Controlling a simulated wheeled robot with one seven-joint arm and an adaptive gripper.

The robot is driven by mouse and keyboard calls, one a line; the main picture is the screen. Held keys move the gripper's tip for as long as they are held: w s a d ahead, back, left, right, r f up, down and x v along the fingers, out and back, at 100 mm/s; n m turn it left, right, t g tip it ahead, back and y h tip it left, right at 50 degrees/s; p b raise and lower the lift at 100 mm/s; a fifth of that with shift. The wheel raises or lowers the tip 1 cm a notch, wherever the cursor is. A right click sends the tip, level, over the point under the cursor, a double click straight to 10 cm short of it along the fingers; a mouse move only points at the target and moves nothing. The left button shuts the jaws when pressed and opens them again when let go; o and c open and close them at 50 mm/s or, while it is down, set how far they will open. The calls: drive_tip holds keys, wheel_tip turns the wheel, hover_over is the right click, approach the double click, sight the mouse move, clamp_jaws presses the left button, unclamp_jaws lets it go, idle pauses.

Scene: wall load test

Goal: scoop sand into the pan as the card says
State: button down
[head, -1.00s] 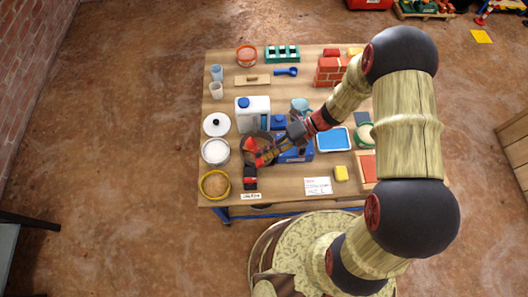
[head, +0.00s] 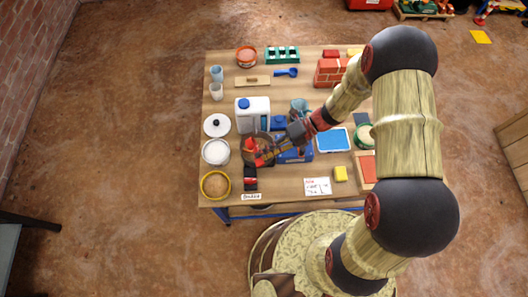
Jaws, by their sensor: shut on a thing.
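My gripper (head: 262,157) has red fingers and is over the dark round pan (head: 266,137) left of the table's middle. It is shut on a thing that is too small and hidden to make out. The gripper covers much of the pan, so its contents are unclear. A yellow-rimmed bowl of brown, sand-like stuff (head: 215,185) stands at the front left corner. A white card with red and dark writing (head: 317,186) lies at the front edge; its words are too small to read. A blue scoop (head: 287,72) lies near the back.
A bowl of white stuff (head: 215,152), a white lidded pot (head: 216,125) and a white jug (head: 252,113) stand close around the gripper. Bare wood shows at the front middle.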

wheel_tip(320, 180, up, 4)
drive_tip(key=p, duration=0.3)
drive_tip(key=shift+f+p, duration=0.25)
drive_tip(key=shift+p, duration=0.15)
